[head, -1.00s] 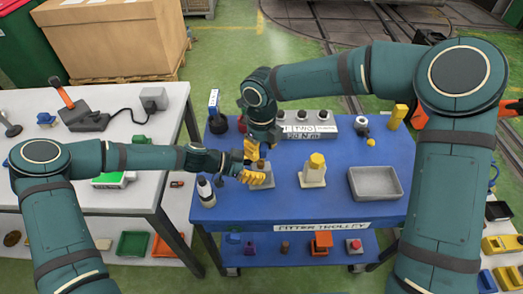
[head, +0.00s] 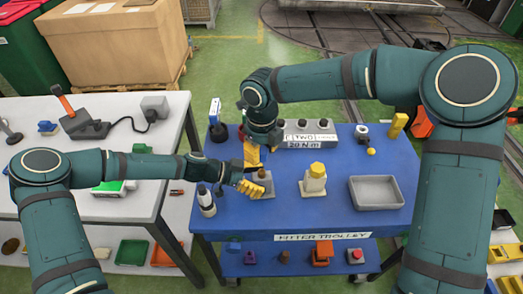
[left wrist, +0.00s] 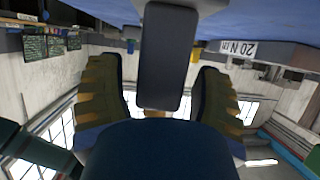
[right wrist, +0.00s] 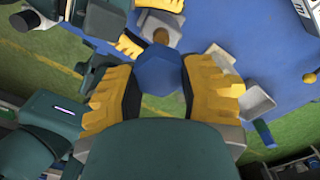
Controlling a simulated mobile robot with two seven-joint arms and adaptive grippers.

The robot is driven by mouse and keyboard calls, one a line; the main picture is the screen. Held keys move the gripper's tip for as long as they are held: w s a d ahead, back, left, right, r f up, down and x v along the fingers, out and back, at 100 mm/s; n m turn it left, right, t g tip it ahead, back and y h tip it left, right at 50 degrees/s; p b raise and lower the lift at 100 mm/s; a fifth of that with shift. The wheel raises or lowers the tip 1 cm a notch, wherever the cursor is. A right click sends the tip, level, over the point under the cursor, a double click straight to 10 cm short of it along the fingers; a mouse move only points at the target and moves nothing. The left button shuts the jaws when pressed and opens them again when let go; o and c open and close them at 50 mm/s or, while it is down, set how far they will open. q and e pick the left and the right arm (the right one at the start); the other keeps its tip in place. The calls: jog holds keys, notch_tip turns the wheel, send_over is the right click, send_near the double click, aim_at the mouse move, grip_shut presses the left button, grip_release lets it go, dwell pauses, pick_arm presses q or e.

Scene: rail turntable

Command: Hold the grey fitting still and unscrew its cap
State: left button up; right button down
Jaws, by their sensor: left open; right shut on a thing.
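The grey fitting (head: 267,190) stands upright on the blue trolley, and its brown top (head: 261,173) is bare. In the right wrist view the brown top (right wrist: 158,35) sits beyond the blue cap. My right gripper (head: 252,158) is above the fitting, shut on the blue six-sided cap (right wrist: 160,70), which is apart from the fitting. My left gripper (head: 250,187) is open at the fitting's left side. In the left wrist view the fitting's dark grey body (left wrist: 168,60) lies between the spread fingers, with gaps on both sides.
A second fitting with a yellow cap (head: 314,180) and an empty grey tray (head: 376,206) stand to the right. A bottle (head: 206,201) is at the trolley's left edge. Behind is a grey block with round recesses and a 20 N m label (head: 303,145).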

pick_arm(q)
jog(key=v, duration=0.7)
jog(key=shift+a+r, duration=0.1)
jog(key=shift+a, duration=0.15)
